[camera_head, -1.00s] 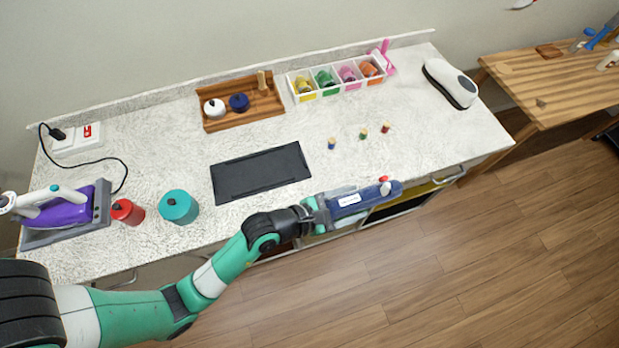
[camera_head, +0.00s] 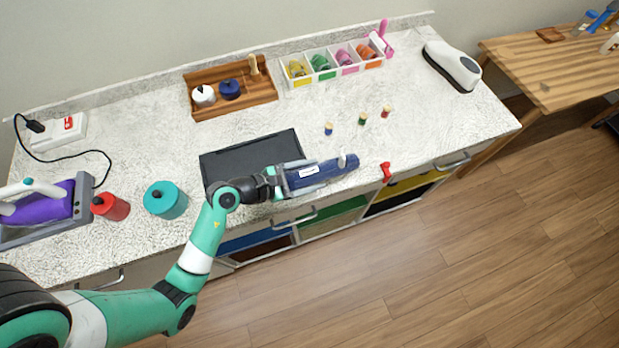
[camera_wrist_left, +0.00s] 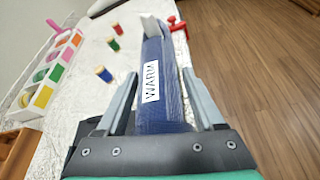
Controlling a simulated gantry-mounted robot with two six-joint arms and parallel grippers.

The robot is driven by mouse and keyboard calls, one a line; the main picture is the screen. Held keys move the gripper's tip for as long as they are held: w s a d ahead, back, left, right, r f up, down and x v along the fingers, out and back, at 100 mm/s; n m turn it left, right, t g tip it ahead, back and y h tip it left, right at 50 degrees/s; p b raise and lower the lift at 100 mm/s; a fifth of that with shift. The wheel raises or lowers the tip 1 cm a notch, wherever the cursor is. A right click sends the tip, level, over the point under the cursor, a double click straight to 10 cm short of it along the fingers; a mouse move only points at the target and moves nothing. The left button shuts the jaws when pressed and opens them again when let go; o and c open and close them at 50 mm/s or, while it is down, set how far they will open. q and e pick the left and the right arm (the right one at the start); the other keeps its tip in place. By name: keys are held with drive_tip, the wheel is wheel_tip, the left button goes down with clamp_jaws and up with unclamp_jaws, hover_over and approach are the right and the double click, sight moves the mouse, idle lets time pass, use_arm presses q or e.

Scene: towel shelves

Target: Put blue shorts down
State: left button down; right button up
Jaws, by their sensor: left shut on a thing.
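The blue shorts (camera_head: 335,168) are a folded dark blue bundle with a white "WARM" label, also in the left wrist view (camera_wrist_left: 170,95). My left gripper (camera_head: 303,176) is shut on them, its fingers on both sides in the left wrist view (camera_wrist_left: 158,92). The bundle points right, over the front part of the white speckled counter (camera_head: 420,135). I cannot tell whether it touches the counter. A black mat (camera_head: 222,168) lies just left, partly behind my gripper. My right gripper is not in view.
A red clamp-like thing (camera_head: 386,173) sits at the counter's front edge, right of the bundle. Several small spools, one (camera_head: 328,128), stand behind. A wooden tray (camera_head: 265,95) and divided white box (camera_head: 333,66) are at the back. A teal canister (camera_head: 165,200) stands left.

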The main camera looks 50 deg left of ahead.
use_arm(q)
drive_tip(key=shift+a+f+b, duration=0.15)
drive_tip(key=shift+f+b, duration=0.2)
drive_tip(key=shift+f, duration=0.55)
drive_tip(key=shift+a+f+b, duration=0.15)
drive_tip(key=shift+f+b, duration=0.15)
drive_tip(key=shift+f, duration=0.6)
drive_tip(key=shift+f, duration=0.2)
unclamp_jaws()
drive_tip(key=shift+r, duration=0.2)
drive_tip(key=p+v, duration=0.1)
drive_tip(key=v, duration=1.1)
drive_tip(key=shift+p, duration=0.3)
